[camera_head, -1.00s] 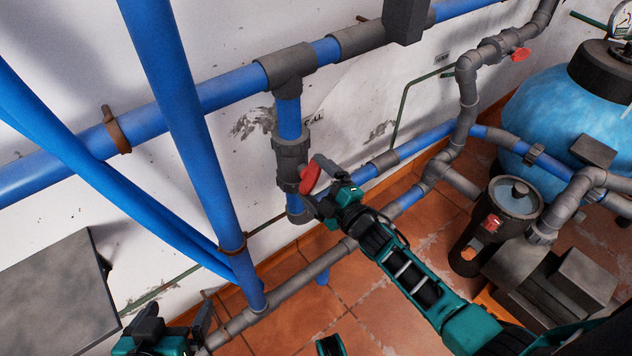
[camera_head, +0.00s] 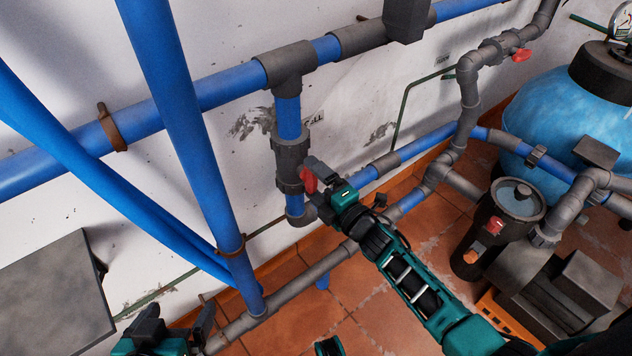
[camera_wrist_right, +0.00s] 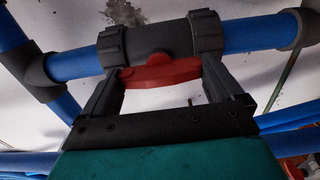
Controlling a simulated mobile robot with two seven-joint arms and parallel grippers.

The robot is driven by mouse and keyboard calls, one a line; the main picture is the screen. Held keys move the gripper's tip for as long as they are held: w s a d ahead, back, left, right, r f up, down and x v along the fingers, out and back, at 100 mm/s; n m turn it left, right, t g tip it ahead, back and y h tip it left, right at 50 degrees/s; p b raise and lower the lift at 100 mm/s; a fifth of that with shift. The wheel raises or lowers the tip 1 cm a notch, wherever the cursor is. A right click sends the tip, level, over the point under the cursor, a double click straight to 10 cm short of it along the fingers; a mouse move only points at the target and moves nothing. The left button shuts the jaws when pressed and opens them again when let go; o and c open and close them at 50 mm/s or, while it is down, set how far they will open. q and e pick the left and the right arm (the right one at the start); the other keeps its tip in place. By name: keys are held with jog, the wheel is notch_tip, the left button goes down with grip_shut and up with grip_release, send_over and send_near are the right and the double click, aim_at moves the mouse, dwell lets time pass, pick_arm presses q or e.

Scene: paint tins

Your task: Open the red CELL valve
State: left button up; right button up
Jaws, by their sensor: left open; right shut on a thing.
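The red valve handle (camera_head: 309,180) sits on a grey valve body (camera_head: 290,162) in a short upright blue pipe by the wall. A partly hidden wall label ending in "LL" (camera_head: 313,119) is beside it. My right gripper (camera_head: 316,187) is shut on the handle. In the right wrist view the red handle (camera_wrist_right: 160,73) spans between the fingers (camera_wrist_right: 162,84) and lies nearly along the pipe, slightly tilted. The fingers hide parts of the handle in the head view. My left gripper (camera_head: 178,322) is open and empty at the bottom left.
Blue pipes (camera_head: 185,130) cross the left side, near my left gripper. Another red-handled valve (camera_head: 521,55) is at the upper right. A blue tank (camera_head: 560,110) and a black pump strainer (camera_head: 497,225) stand at the right. Tiled floor (camera_head: 290,310) shows below.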

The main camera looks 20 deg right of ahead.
pick_arm(q)
jog(key=shift+r, duration=0.1)
pick_arm(e)
jog(key=o, duration=0.7)
jog(key=shift+s, duration=0.15)
pick_arm(q)
jog(key=shift+s+a+r+p, duration=0.1)
jog(key=shift+a+r+p, duration=0.4)
jog(key=shift+p, duration=0.9)
pick_arm(e)
jog(key=v, duration=1.2)
jog(key=shift+s, duration=0.3)
jog(key=shift+d, duration=0.15)
